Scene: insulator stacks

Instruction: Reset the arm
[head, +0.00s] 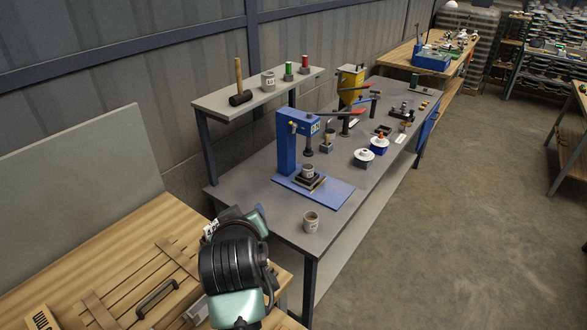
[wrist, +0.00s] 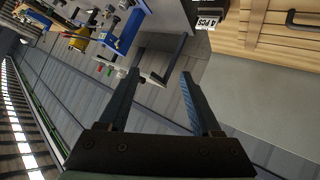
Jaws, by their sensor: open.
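My arm shows at the bottom centre of the head view, folded beside the near corner of the grey workbench (head: 262,225). Its fingers cannot be made out there. In the wrist view my gripper (wrist: 158,85) is open, with two dark fingers spread apart and nothing between them. The wrist view is tilted, with the bench and shelf beyond the fingertips and the wall behind. The fingers touch nothing that I can see.
A blue press (head: 288,145) stands on the bench with a grey cup under it. Another grey cup (head: 311,222) stands near the bench's front corner. A raised shelf (head: 215,103) holds a mallet (head: 240,90). A wooden table (head: 95,250) is at left. Open floor (head: 440,235) lies at right.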

